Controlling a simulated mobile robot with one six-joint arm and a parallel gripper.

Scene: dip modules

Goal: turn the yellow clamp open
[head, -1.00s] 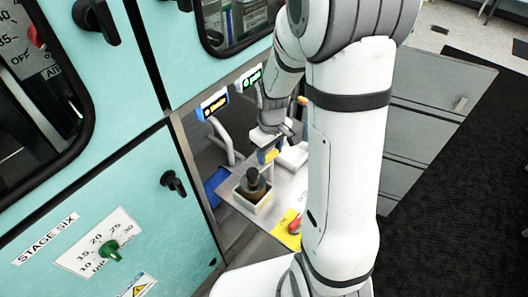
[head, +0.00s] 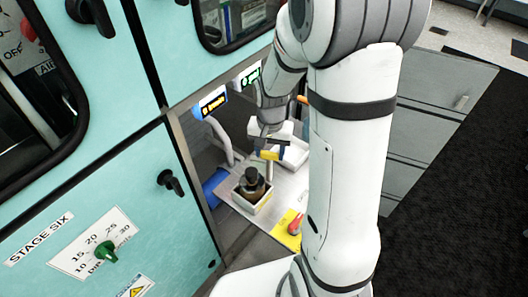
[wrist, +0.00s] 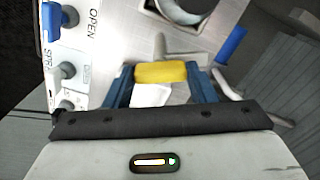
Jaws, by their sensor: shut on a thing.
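The yellow clamp (wrist: 160,73) shows in the wrist view as a short yellow bar between my two blue fingers. In the head view a small piece of its yellow (head: 270,155) shows below the gripper, above a thin post. My gripper (wrist: 162,78) is shut on the clamp, with a finger at each end of the bar. In the head view my gripper (head: 269,152) is over the metal bench, and my own arm hides part of the area to its right.
A dark bottle (head: 252,184) stands in a white tray at the bench's front. A red knob (head: 296,227) on a yellow plate is nearer. Teal cabinet doors (head: 110,210) bound the left. An OPEN label (wrist: 93,22) and grey knobs lie left in the wrist view.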

